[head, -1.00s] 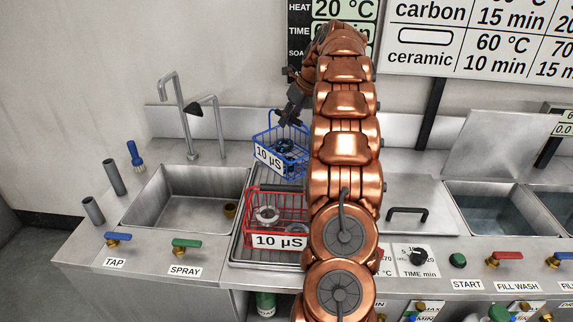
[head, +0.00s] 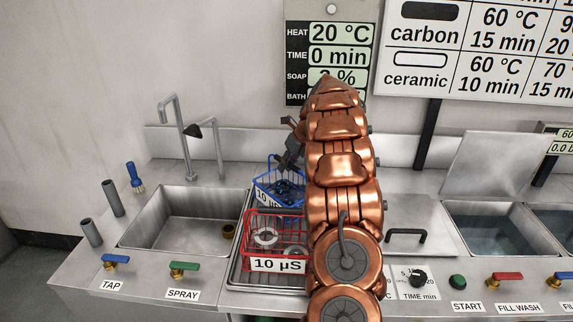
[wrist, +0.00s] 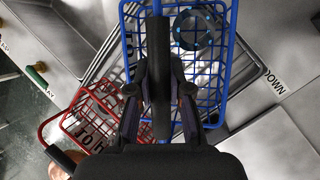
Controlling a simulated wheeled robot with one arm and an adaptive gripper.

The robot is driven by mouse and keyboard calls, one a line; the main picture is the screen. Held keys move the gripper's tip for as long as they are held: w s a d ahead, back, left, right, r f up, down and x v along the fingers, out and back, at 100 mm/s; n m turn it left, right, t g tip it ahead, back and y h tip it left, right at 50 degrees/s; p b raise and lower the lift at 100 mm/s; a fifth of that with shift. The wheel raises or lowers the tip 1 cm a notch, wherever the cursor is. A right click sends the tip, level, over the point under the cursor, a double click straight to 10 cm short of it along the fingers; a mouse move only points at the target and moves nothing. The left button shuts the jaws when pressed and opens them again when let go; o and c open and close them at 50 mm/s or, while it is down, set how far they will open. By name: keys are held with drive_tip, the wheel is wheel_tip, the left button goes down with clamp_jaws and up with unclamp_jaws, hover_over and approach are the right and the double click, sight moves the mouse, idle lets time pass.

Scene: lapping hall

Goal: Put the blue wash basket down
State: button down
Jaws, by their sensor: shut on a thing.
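In the wrist view, my gripper (wrist: 160,95) is shut on the black grip of the blue basket (wrist: 216,88). A dark ring (wrist: 196,30) with light-blue spots lies in the blue basket.
The red basket holds pale metal rings and stands at the tray's front. A sink (head: 190,217) with a faucet is to the left. A dark handle (head: 405,233) is on the steel top right of my arm, with a water-filled tank (head: 488,232) further right.

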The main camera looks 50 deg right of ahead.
drive_tip(key=c, duration=1.1)
unclamp_jaws()
drive_tip(key=b+v, duration=0.1)
drive_tip(key=v, duration=1.1)
